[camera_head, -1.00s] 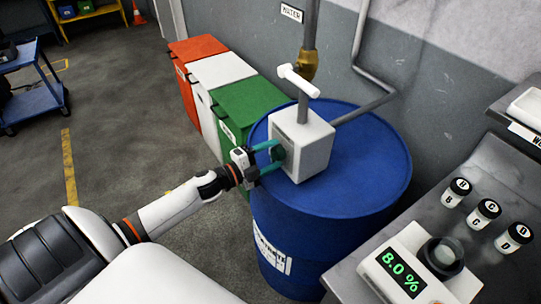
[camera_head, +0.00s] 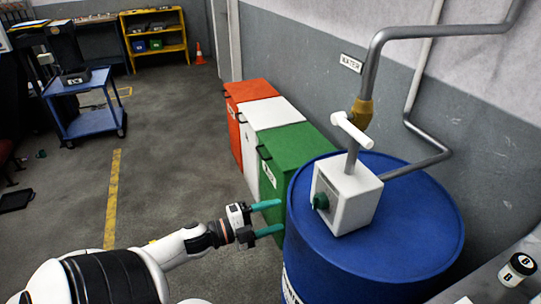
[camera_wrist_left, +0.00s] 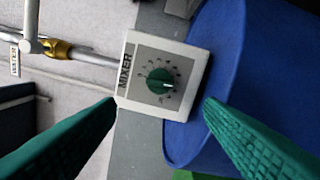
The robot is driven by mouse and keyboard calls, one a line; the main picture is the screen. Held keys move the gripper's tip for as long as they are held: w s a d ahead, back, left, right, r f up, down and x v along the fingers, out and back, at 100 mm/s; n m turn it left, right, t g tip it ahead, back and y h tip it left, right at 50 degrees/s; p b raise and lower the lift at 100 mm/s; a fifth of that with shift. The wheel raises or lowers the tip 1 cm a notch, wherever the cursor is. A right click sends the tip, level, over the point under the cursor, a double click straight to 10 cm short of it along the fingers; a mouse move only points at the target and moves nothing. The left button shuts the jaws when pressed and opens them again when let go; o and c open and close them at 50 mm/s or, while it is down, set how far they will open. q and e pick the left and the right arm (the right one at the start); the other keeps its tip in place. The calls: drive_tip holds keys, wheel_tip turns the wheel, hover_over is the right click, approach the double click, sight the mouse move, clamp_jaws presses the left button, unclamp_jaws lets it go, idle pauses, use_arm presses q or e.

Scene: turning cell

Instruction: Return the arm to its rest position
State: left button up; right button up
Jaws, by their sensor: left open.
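My left gripper (camera_head: 268,218) is open and empty, its teal fingers apart, to the left of the blue drum. My left arm (camera_head: 180,245) comes in from the lower left. In the left wrist view the two green fingers (camera_wrist_left: 160,130) frame a white mixer box (camera_wrist_left: 190,52) with a dark green dial (camera_wrist_left: 160,81); the fingers stand clear of the dial. In the head view the mixer box (camera_head: 347,195) sits on top of the blue drum (camera_head: 400,225), with its dial (camera_head: 320,201) facing the gripper. My right gripper is not in view.
Orange (camera_head: 248,93), white (camera_head: 262,118) and green (camera_head: 295,147) bins stand along the wall behind the drum. Grey pipes (camera_head: 380,75) rise above it. A small jar (camera_head: 516,269) is at the lower right. A blue cart (camera_head: 90,121) stands far left. The floor left of the gripper is open.

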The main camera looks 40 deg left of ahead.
use_arm(q)
drive_tip(key=shift+f, duration=0.1)
idle(0.5)
drive_tip(key=s+a+f+n+g+y, duration=0.1)
drive_tip(key=a+f+n+y, duration=0.2)
drive_tip(key=f, duration=0.4)
drive_tip(key=s+a+f+n+y, duration=0.1)
drive_tip(key=a+f+n+y, duration=0.15)
drive_tip(key=f, duration=0.45)
drive_tip(key=s+d+f+n+g+y, duration=0.1)
drive_tip(key=s+f+n+g, duration=0.25)
drive_tip(key=f, duration=0.55)
drive_tip(key=s+d+f+n+g+y, duration=0.1)
drive_tip(key=s+f+n+g+y, duration=0.2)
drive_tip(key=f, duration=0.6)
drive_tip(key=s+d+f+n+g+h, duration=0.1)
drive_tip(key=s+d+f+g, duration=0.3)
drive_tip(key=s+d+f, duration=0.4)
drive_tip(key=s+d+f+n+g+h, duration=0.1)
drive_tip(key=s+d+f+n+g, duration=0.3)
drive_tip(key=s+d+f, duration=0.5)
drive_tip(key=s+f, duration=0.2)
drive_tip(key=s, duration=0.5)
drive_tip(key=shift+s+d+h, duration=0.15)
drive_tip(key=shift+s+h, duration=0.2)
drive_tip(key=shift+s, duration=0.05)
